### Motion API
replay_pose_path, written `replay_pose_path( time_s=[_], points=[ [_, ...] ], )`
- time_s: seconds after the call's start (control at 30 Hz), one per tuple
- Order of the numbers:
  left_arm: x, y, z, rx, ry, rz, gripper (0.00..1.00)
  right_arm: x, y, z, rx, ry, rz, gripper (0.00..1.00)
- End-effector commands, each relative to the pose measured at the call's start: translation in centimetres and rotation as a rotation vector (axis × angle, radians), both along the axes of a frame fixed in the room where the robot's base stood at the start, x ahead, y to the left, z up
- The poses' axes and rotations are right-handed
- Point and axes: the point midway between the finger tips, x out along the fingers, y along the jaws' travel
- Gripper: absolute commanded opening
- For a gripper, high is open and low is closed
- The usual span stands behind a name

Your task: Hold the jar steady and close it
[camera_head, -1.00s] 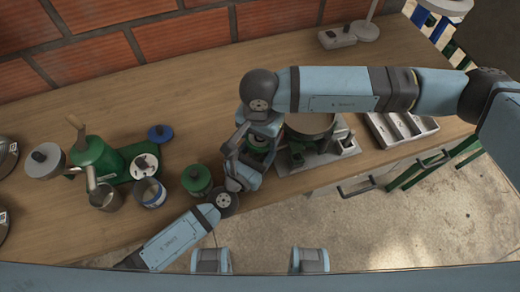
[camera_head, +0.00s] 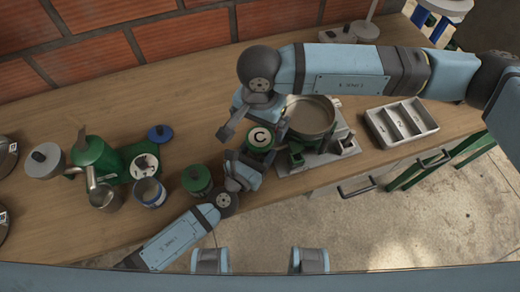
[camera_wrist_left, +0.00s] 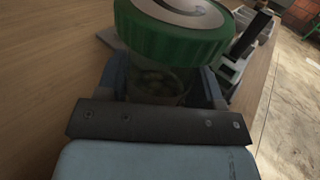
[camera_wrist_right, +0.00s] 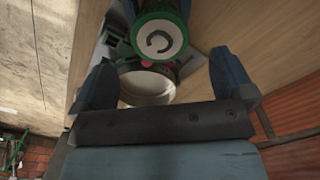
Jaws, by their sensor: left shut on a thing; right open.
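In the left wrist view the green lid (camera_wrist_left: 172,40) sits on top of the glass jar (camera_wrist_left: 157,88), with dark contents inside. I cannot tell how tight the lid is. My left gripper (camera_head: 246,163) is shut on the jar body, below the lid. My right gripper (camera_head: 250,122) is open and empty, apart from the lid. In the right wrist view the lid (camera_wrist_right: 160,38) shows beyond the spread fingers (camera_wrist_right: 163,78).
Right of the jar stands a machine with a round metal pan (camera_head: 310,117). A grey compartment tray (camera_head: 402,122) lies further right. The table behind the jar is clear.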

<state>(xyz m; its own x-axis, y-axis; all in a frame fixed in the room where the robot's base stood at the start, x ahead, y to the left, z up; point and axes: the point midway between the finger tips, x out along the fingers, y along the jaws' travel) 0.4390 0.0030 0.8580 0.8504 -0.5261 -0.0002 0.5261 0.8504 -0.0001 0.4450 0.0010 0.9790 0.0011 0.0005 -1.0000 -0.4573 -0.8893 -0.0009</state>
Motion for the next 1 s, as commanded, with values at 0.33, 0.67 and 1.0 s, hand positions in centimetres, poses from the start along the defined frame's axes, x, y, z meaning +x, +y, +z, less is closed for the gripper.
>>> replay_pose_path(
  time_s=[0.33,0.67,1.0],
  points=[
    [0.0,0.0,0.0,0.001,0.001,0.000,0.00,0.0,0.0,6.0,0.000,-0.001,0.000,1.00],
    [0.0,0.0,0.0,0.001,0.001,0.000,0.00,0.0,0.0,6.8,0.000,0.000,-0.001,1.00],
    [0.0,0.0,0.0,0.000,0.000,0.000,0.91,0.0,0.0,6.7,0.000,0.001,-0.001,1.00]
  ],
)
